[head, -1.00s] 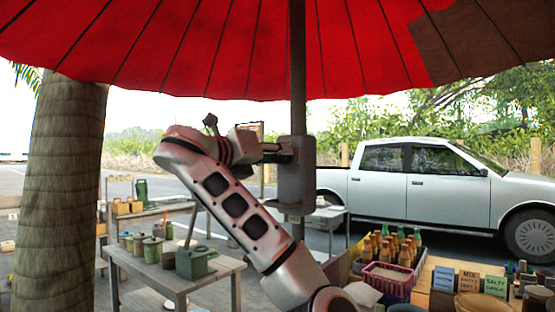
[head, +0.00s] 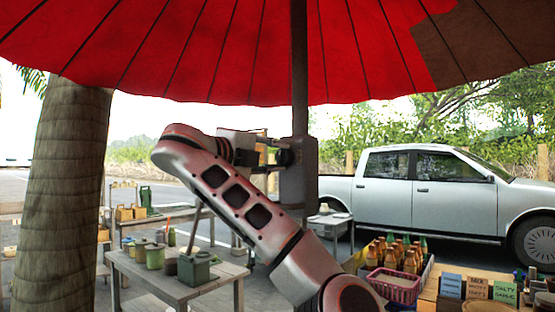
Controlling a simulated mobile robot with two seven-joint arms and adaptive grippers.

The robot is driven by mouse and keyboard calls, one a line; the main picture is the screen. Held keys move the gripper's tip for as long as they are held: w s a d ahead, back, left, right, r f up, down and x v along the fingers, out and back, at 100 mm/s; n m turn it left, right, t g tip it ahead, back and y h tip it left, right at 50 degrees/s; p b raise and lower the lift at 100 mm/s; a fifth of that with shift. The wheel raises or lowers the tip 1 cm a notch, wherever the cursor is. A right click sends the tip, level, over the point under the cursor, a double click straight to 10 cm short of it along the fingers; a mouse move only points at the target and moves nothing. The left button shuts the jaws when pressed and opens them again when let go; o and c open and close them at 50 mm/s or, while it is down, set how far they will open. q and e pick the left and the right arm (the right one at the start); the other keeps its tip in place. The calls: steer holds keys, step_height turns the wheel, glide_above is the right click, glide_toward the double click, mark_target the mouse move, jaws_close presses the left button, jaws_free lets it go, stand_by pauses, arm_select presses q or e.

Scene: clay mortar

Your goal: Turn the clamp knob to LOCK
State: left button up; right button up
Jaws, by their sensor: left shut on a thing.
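A grey clamp housing (head: 299,185) sits around the dark umbrella pole (head: 299,75), near the middle of the view. The dark clamp knob (head: 287,157) is on the left side of the housing, mostly hidden by my gripper. My left gripper (head: 276,156) reaches it from the left and is shut on the knob. The LOCK marking cannot be made out, so I cannot tell the knob's setting. My right gripper is not in view.
A red umbrella canopy (head: 270,50) spreads overhead. A wooden table (head: 190,290) with pots stands at lower left, beside a thick trunk (head: 62,200). A pink basket (head: 393,287) and bottles (head: 398,255) stand at lower right. A silver pickup (head: 450,195) is behind.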

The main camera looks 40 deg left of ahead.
arm_select(q)
steer(key=shift+f+n, duration=0.1)
steer(key=shift+n, duration=1.1)
steer(key=o, duration=1.1)
steer(key=shift+s+d, duration=0.25)
steer(key=shift+s, duration=1.65)
steer(key=shift+s+d, duration=0.2)
steer(key=shift+s, duration=1.65)
